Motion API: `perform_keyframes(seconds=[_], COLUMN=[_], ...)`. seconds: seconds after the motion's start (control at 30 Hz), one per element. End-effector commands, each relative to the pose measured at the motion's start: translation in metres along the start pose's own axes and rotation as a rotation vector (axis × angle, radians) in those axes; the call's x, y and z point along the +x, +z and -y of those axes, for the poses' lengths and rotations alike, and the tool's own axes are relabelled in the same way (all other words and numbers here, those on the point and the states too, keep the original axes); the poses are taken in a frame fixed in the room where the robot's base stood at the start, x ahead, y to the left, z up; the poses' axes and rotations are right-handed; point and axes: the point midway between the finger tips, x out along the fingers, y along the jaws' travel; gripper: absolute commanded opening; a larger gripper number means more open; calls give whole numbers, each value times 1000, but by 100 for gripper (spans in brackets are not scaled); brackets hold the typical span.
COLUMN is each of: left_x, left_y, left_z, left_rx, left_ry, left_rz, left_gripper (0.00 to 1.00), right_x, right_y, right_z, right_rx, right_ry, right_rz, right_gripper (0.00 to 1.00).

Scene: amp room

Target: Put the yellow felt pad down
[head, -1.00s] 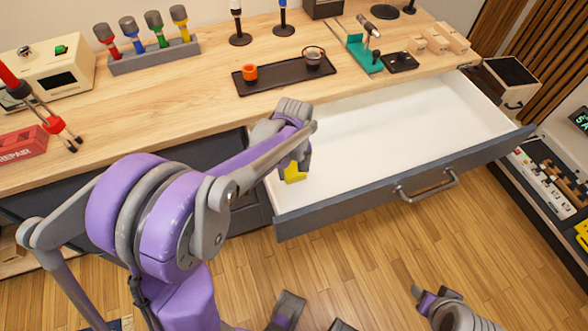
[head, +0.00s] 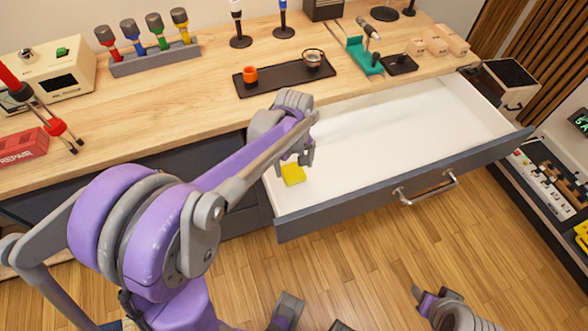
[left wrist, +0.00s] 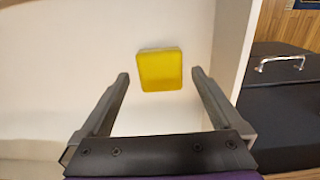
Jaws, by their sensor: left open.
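The yellow felt pad (head: 293,174) lies flat on the white floor of the open drawer (head: 400,131), near its left end. It also shows in the left wrist view (left wrist: 160,70), beyond and between the fingertips, apart from both. My left gripper (head: 302,160) is just above the pad in the head view. In the left wrist view it is open and empty (left wrist: 160,75). My right gripper (head: 425,297) is low over the floor at the bottom of the head view; its fingers are too unclear to tell their opening.
The drawer's dark front with its metal handle (head: 428,187) juts out from the wooden workbench (head: 190,98). A dark tray (head: 284,75) with an orange cup and a small bowl stands on the bench. The rest of the drawer is empty.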

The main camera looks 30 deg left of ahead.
Motion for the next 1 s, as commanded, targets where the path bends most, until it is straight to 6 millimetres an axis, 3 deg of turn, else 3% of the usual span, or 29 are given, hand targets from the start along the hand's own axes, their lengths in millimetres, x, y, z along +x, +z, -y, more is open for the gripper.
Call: perform_keyframes(seconds=[0.2, 0.4, 1.0], left_x=[-50, -79, -88], left_y=[0, 0, 0], left_z=[0, 0, 0], left_rx=[0, 0, 0], left_ry=[0, 0, 0], left_rz=[0, 0, 0], left_gripper=[100, 100, 100], right_x=[-7, -10, -10], right_y=[-4, -6, -6], right_z=[0, 0, 0], right_rx=[0, 0, 0], right_ry=[0, 0, 0], right_rz=[-2, -4, -4], right_gripper=[55, 55, 55])
